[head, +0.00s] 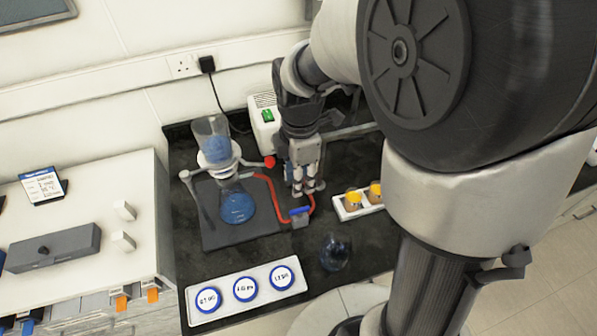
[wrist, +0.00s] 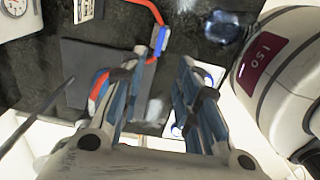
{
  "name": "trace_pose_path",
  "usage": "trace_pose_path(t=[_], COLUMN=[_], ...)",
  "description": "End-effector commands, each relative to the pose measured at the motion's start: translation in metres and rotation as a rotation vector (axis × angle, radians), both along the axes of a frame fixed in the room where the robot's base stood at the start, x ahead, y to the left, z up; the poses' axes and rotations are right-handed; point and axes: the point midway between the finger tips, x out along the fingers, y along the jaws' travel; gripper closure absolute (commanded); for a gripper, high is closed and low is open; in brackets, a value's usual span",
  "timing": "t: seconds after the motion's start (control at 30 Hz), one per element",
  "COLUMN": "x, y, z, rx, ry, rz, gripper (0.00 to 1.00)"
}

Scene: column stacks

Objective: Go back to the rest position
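My gripper (head: 308,188) points down over the dark bench, right of the glass apparatus and close to the red tube (head: 267,183). In the wrist view my gripper (wrist: 166,68) has its two fingers apart, with nothing held between them. The red tube also shows in the wrist view (wrist: 150,9), with a blue clip (wrist: 161,40) on it. The exact gap between my fingers and the tube is hard to tell.
A flask of blue liquid (head: 238,207) stands on a dark plate beneath a glass vessel (head: 212,132). A white tray with blue-ringed discs (head: 220,313), a small dark glass flask (head: 335,252) and a white rack with amber jars (head: 341,213) stand nearby. A white box (head: 262,112) is behind.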

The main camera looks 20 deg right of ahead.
Motion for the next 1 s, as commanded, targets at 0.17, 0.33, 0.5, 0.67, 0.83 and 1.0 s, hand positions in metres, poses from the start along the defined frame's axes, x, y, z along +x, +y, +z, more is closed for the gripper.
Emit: trace_pose_path(t=[0.17, 0.33, 0.5, 0.67, 0.83, 1.0], x=[0.000, 0.000, -0.001, -0.018, -0.056, -0.099], y=[0.000, 0.000, 0.000, 0.000, -0.001, -0.001], z=[0.000, 0.000, 0.004, 0.031, 0.071, 0.097], rx=[0.000, 0.000, 0.000, 0.007, 0.049, 0.131], ry=[0.000, -0.001, -0.009, -0.067, -0.163, -0.246], rz=[0.000, 0.000, -0.022, -0.214, -0.594, -0.988], gripper=[0.70, 0.70, 0.70, 0.70, 0.70, 0.70])
